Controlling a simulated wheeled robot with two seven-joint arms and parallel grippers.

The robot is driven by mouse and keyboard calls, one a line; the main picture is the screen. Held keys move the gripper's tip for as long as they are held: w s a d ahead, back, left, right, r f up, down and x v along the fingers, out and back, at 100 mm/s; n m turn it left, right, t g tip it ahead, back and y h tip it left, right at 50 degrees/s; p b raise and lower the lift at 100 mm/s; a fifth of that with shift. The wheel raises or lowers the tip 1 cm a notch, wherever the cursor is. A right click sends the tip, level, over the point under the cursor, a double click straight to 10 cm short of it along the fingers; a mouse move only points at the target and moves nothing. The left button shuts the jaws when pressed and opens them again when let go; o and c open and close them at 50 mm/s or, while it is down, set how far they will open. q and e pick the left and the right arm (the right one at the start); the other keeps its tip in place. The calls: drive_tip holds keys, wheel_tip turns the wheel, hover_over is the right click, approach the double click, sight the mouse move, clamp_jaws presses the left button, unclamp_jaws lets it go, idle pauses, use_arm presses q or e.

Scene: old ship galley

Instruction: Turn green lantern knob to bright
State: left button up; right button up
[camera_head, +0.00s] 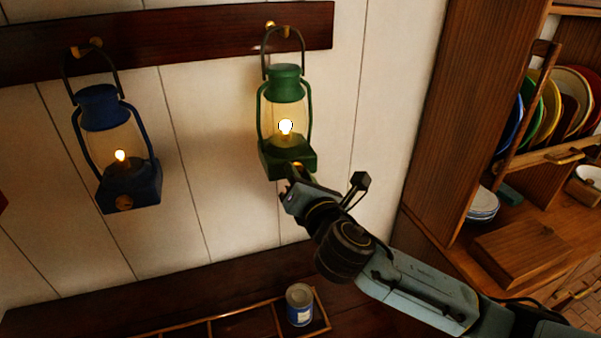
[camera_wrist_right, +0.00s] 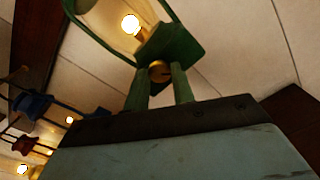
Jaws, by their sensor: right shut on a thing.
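The green lantern (camera_head: 286,84) hangs from a hook on the dark wall rail in the head view. Its flame is lit and looks larger than the blue lantern's. In the right wrist view the lantern (camera_wrist_right: 183,42) is above my fingers. Its brass knob (camera_wrist_right: 160,71) sits between the tips of my right gripper (camera_wrist_right: 160,78), which is shut on it. In the head view my right gripper (camera_head: 297,176) reaches up to the lantern's base from below right and mostly hides the knob. My left gripper is not in view.
A blue lantern (camera_head: 100,110) with a small flame hangs to the left on the same rail (camera_head: 190,30). A can (camera_head: 299,304) stands in a tray below. A wooden cabinet (camera_head: 445,110) with plates is at the right. The wall between the lanterns is clear.

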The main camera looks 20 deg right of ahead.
drive_tip(key=shift+r+m+p, duration=0.15)
drive_tip(key=shift+m+p, duration=1.5)
drive_tip(key=shift+m, duration=8.65)
drive_tip(key=o, duration=1)
